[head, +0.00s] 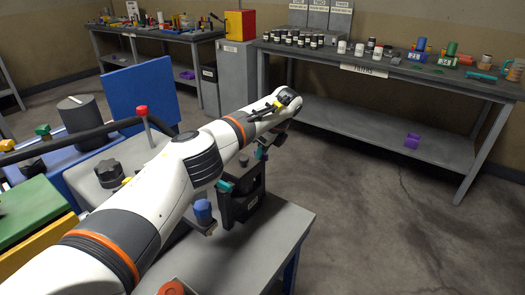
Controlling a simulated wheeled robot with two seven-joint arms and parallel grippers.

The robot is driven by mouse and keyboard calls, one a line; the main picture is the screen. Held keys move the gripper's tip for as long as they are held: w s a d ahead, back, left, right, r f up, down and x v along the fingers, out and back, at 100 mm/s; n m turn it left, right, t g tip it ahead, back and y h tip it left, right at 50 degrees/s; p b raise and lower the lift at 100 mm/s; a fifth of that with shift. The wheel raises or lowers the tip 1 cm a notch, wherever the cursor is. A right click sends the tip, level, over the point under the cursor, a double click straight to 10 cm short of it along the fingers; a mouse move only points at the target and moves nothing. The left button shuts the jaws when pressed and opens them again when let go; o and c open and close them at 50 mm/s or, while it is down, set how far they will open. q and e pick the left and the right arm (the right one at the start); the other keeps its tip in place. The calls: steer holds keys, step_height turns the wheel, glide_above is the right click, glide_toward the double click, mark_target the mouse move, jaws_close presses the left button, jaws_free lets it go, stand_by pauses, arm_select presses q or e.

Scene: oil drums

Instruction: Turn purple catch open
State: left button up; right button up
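I cannot make out a purple catch for certain. One small purple object (412,140) lies on the lower shelf of the right-hand bench, and another purple item (187,74) is on the lower shelf of the back left bench. My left arm crosses the view from the lower left. My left gripper (286,100) is at its far end, above and beyond a dark box (242,197) with teal parts. Its fingers are not clear, so I cannot tell whether it is open or shut. The arm hides part of the near table. My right gripper is out of view.
A grey table (262,250) stands close in front. Blue, green and yellow containers and a red-knobbed lever (141,111) crowd the left. A long bench (400,72) bears jars and coloured items. The floor (365,210) between is clear.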

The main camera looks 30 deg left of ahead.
arm_select(q)
steer(key=shift+o, duration=1.3)
steer(key=b+v, duration=0.1)
steer(key=v, duration=1.1)
